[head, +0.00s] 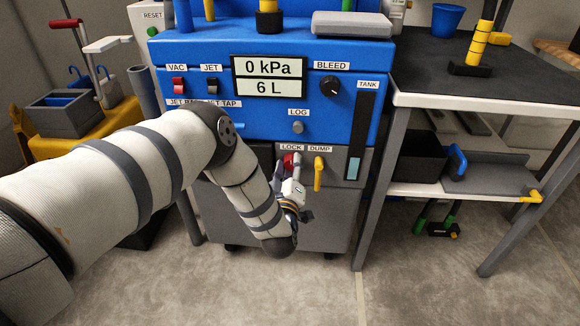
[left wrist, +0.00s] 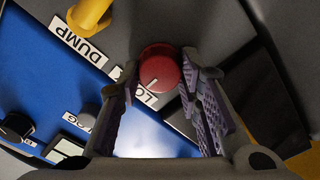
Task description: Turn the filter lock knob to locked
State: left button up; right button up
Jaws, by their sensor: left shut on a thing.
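The red filter lock knob (head: 288,160) sits under the LOCK label on the grey lower front of the blue machine. In the left wrist view the knob (left wrist: 160,70) is round, with a pale mark on its face. My left gripper (head: 292,170) reaches it from the front. In the left wrist view the fingers of the left gripper (left wrist: 160,78) are on either side of the knob, shut on it. The gripper partly hides the knob in the head view. I cannot tell from the mark whether the knob is at locked. My right gripper is not in view.
The yellow DUMP handle (head: 318,174) is close to the right of the knob. The LOG button (head: 298,127) and black BLEED knob (head: 330,86) are above. A table (head: 486,102) stands at right; a yellow cart (head: 62,143) stands at left.

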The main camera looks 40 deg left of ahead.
pick_arm(q)
jog(key=o, duration=1.1)
jog(key=shift+o, duration=0.2)
jog(key=v, duration=1.2)
